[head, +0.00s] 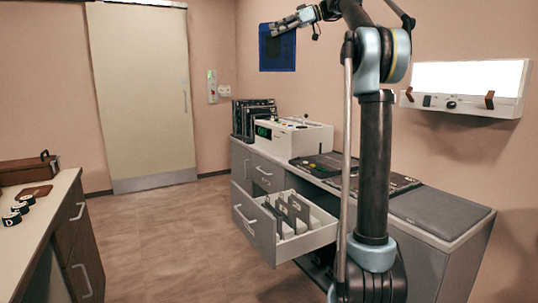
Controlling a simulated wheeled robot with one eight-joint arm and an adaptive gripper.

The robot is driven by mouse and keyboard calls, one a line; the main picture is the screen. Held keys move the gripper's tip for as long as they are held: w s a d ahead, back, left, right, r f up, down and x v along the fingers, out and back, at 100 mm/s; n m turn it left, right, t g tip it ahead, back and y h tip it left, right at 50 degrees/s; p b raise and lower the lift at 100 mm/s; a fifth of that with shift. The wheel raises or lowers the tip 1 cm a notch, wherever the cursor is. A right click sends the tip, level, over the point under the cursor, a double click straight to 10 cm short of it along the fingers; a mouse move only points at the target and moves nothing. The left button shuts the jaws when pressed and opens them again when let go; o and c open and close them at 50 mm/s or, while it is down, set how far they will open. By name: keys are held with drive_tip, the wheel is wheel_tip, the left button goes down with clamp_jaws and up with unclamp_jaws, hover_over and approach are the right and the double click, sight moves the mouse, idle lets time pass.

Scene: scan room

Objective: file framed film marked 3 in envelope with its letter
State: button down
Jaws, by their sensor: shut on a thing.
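My gripper (284,26) is raised high at the top centre, in front of the far wall. It is shut on a dark film in a blue frame (278,58), held upright well above the counter. No number is legible on the film. An open drawer (268,238) juts from the grey cabinet below. Several upright grey dividers or envelopes with pale tabs (290,213) stand in it; their letters are too small to read.
A white machine with a green display (312,138) and a black rack (247,121) stand on the right counter. A lit viewing box (463,80) hangs on the right wall. Lettered black discs (20,208) and a brown case (28,169) sit on the left counter. The floor between is clear.

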drive_tip(key=shift+w, duration=0.25)
